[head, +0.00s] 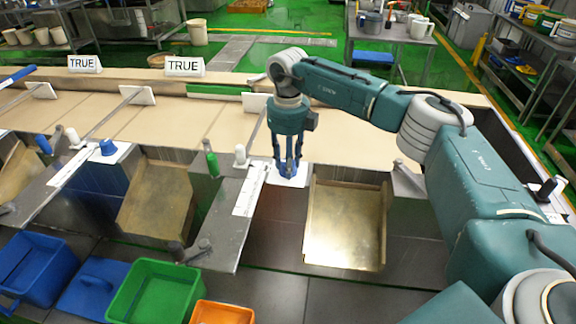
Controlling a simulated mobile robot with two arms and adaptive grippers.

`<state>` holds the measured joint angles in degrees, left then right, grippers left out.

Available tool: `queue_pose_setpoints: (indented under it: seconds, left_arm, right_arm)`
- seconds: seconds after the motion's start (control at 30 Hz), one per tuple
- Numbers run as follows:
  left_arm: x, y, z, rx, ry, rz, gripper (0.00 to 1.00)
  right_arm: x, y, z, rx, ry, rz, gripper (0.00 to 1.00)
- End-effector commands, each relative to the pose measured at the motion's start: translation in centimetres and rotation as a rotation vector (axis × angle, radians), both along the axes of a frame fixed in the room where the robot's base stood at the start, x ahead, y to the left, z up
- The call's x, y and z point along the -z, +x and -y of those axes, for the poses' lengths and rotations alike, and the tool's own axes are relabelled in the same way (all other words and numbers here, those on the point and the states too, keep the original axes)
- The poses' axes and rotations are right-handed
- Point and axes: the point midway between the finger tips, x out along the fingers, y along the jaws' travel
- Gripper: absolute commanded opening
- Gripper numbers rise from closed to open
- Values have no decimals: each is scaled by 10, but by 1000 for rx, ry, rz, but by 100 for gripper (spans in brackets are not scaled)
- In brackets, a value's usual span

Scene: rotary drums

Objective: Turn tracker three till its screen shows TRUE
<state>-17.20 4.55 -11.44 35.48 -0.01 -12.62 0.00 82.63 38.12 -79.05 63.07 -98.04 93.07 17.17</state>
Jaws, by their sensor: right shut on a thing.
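My right gripper (289,168) points straight down over a white square plate (299,179) on the machine's front edge. Its fingers are shut around the tracker at that plate, which they and the gripper body mostly hide. Another white plate with a blue knob (107,147) sits further left. Two white screens at the back, a left one (84,63) and a right one (184,66), both read TRUE. No screen shows for the gripped tracker; my right arm covers part of the back there. My left gripper is not in view.
Brassy chutes (345,225) slope down along the front. Blue, green (155,292) and orange bins lie at the lower left. The beige belt (215,125) is bare.

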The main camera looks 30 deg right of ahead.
Motion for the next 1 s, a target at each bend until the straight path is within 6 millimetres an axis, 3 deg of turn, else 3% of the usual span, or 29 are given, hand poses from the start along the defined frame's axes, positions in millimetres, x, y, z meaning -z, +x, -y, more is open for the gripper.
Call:
queue_pose_setpoints:
  seconds: [0.5,1.0]
  left_arm:
    - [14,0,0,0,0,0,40]
    - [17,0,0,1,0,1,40]
  right_arm:
    - [0,1,0,-417,0,3,7]
    - [-1,1,0,-555,0,3,7]
